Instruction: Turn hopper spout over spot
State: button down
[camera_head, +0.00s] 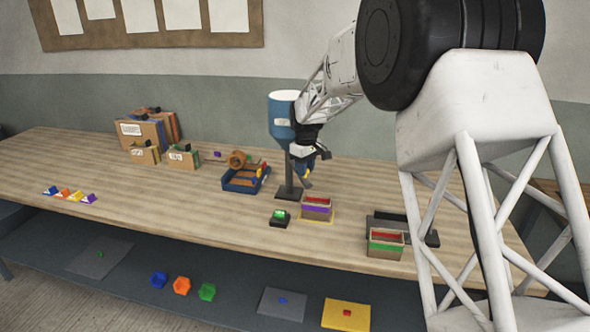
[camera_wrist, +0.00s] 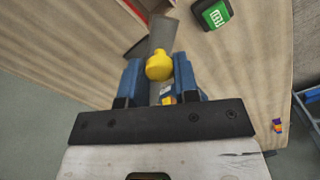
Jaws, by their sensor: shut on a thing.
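The hopper (camera_head: 281,118) is a blue and white cylinder on a dark stand on the bench, left of my gripper (camera_head: 312,168). In the wrist view its grey spout (camera_wrist: 163,36) runs up the picture from between the jaws, with a yellow knob (camera_wrist: 159,66) on it. My gripper (camera_wrist: 158,82) is shut on the yellow knob, one blue finger on each side. A purple-banded box (camera_head: 316,210) stands in front of the hopper, with a yellow marking (camera_head: 329,220) showing at its base. The arm and gripper partly hide the hopper's right side.
A small black device with a green top (camera_head: 280,217) sits left of the purple-banded box. A green-banded box (camera_head: 386,243) stands by a dark tray at right. A blue tray (camera_head: 240,187) with parts is left of the stand.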

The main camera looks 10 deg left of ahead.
jog(key=shift+w+d+n, duration=1.15)
jog(key=shift+n, duration=0.15)
jog(key=c, duration=0.8)
grip_release()
jog(key=shift+c, duration=0.2)
notch_tip(320, 180, up, 8)
jog(key=shift+f, duration=0.1)
